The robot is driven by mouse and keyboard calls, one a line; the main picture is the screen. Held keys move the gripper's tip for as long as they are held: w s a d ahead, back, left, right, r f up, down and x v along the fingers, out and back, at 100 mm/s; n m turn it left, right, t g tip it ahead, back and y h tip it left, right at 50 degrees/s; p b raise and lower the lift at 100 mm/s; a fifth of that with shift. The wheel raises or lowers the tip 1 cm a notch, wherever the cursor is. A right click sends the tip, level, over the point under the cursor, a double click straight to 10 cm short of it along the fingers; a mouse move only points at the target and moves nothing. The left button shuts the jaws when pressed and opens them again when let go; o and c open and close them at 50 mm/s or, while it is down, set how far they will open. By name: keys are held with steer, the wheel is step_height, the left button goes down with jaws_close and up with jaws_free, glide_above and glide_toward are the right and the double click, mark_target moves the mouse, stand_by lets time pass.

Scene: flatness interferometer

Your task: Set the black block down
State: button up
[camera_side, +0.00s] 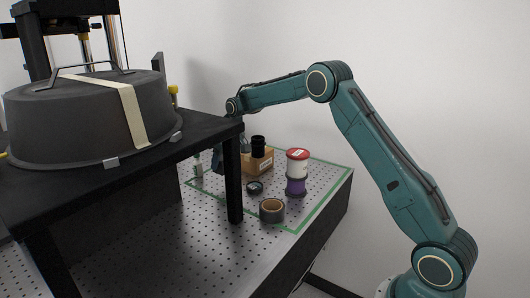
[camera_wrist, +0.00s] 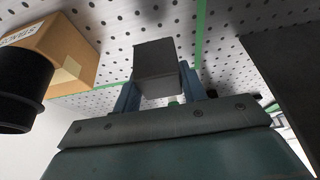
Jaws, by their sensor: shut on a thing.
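The black block (camera_wrist: 155,62) shows in the wrist view as a dark grey-black box with a square face. My gripper (camera_wrist: 158,88) is shut on it, with a blue finger on each side. Behind it lies the perforated board (camera_wrist: 110,40); I cannot tell whether the block touches it. In the side view my gripper (camera_side: 217,160) points down over the far left part of the board (camera_side: 225,255), beside the black table's leg. The block cannot be made out there.
A cardboard box (camera_side: 262,166) with a black cylinder (camera_side: 258,145) stands close to my gripper. A red-lidded spool (camera_side: 297,165), a black ring (camera_side: 254,188) and a tape roll (camera_side: 272,211) are nearby. Green tape (camera_side: 330,200) outlines the area. The black table (camera_side: 200,130) overhangs on the left.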

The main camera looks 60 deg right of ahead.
mark_target(222, 172)
steer(key=shift+f, duration=2.35)
steer(key=shift+f, duration=0.15)
steer(key=o, duration=1.2)
steer(key=shift+c, duration=0.2)
steer(key=v, duration=1.2)
